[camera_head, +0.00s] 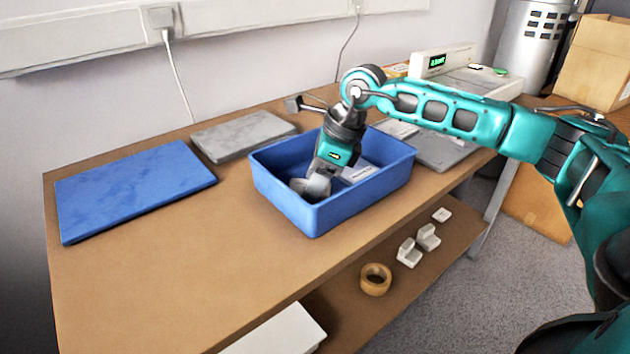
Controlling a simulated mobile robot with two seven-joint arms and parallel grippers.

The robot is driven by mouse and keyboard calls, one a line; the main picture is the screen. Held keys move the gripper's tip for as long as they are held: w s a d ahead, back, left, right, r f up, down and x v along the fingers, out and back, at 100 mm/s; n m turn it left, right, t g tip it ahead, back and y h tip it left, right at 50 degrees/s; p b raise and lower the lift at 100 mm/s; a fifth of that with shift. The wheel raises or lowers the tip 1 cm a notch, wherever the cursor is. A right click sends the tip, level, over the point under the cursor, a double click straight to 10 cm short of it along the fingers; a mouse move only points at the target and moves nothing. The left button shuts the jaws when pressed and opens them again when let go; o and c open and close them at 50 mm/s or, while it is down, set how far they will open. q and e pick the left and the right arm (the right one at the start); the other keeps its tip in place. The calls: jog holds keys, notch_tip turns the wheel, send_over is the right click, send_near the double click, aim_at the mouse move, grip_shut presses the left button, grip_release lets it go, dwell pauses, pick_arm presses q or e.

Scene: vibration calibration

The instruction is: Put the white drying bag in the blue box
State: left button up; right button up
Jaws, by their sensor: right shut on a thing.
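A flat whitish piece with faint print (359,173) lies in the box just right of the gripper. My left gripper is not in view.
A blue panel (132,190) and a grey slab (242,134) lie left of the box. A device with a green display (440,61) stands behind right. The lower shelf holds a tape roll (376,280) and white brackets (409,253). The table's front left is clear.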

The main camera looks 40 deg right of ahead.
jog(key=shift+r, duration=0.1)
jog(key=o, duration=1)
jog(key=shift+o, duration=0.2)
jog(key=shift+r, duration=0.2)
jog(key=p+v, duration=0.2)
jog(key=v, duration=0.9)
jog(key=shift+s+r, duration=0.25)
jog(key=shift+d, duration=0.1)
